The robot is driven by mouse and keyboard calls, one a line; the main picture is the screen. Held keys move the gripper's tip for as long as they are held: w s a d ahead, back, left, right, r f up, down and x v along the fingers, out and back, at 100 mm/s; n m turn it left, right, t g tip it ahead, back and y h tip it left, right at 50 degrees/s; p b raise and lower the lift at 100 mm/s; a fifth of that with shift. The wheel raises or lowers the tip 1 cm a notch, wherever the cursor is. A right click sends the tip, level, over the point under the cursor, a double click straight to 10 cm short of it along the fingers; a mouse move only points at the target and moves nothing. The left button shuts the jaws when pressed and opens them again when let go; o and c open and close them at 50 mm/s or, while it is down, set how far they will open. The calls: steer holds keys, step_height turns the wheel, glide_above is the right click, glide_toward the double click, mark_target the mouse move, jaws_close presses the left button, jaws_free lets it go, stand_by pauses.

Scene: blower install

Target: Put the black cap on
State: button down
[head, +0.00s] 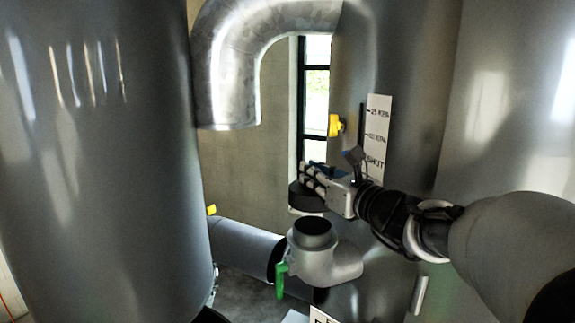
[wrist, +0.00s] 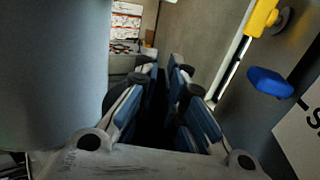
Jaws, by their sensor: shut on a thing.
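The black cap (head: 305,198) is a short dark cylinder in the head view, with a pale lower edge. My gripper (head: 318,182) is shut on it from the right and above. The cap hangs above and slightly left of the open upright mouth (head: 314,232) of a grey elbow pipe (head: 335,262), apart from it. In the wrist view the blue-padded fingers of my gripper (wrist: 168,85) reach forward with a dark gap between them; the cap is hard to make out there.
A green handle (head: 281,280) sits left of the elbow pipe. A large bent metal pipe (head: 235,60) hangs above. Big grey tanks stand at left (head: 100,160) and behind the gripper (head: 400,90). Yellow (wrist: 262,17) and blue (wrist: 270,82) handles stick out at right in the wrist view.

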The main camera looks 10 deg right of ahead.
mark_target(314, 194)
steer(key=shift+r, duration=0.25)
steer(key=shift+s+r, duration=0.25)
steer(key=shift+s, duration=0.5)
steer(key=shift+w+f, duration=0.1)
steer(key=shift+w, duration=0.15)
steer(key=shift+s+f+b, duration=0.2)
steer(key=shift+f+b, duration=0.6)
steer(key=shift+b, duration=0.4)
step_height(314, 194, down, 2)
steer(key=shift+w+f+b, duration=0.15)
steer(key=shift+b, duration=1.05)
steer(key=shift+f+b, duration=0.5)
steer(key=shift+b, duration=0.1)
steer(key=shift+b, duration=0.5)
steer(key=shift+f+b, duration=2.05)
steer(key=c, duration=1.6)
jaws_free()
